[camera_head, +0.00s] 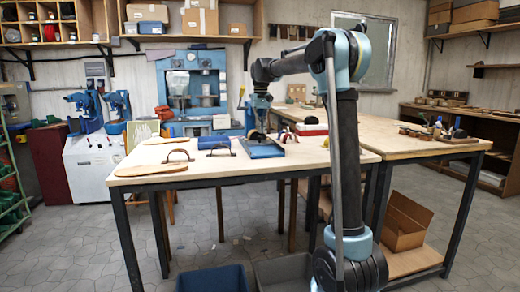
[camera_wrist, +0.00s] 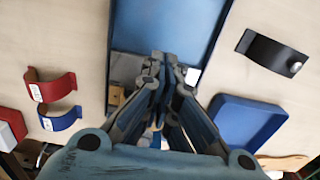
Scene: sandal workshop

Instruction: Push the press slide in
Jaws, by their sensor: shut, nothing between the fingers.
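A flat blue tray-like piece with raised dark edges (camera_wrist: 170,28) lies on the table in the wrist view. It looks like the press slide, but I cannot be sure. A blue piece (camera_head: 264,150) also lies under my gripper in the head view. My gripper (camera_wrist: 160,58) is shut and empty, its fingertips over the near part of the blue piece. Whether they touch it I cannot tell. The gripper and its links hide the near end of the piece. In the head view my gripper (camera_head: 258,132) points down at the table's right half.
The wooden table (camera_head: 215,172) also holds a black strap (camera_wrist: 272,50), a red strap (camera_wrist: 50,85), a blue strap (camera_wrist: 60,118) and a smaller blue tray (camera_wrist: 246,122). A large blue machine (camera_head: 190,82) stands behind. Bins (camera_head: 212,278) are on the floor in front.

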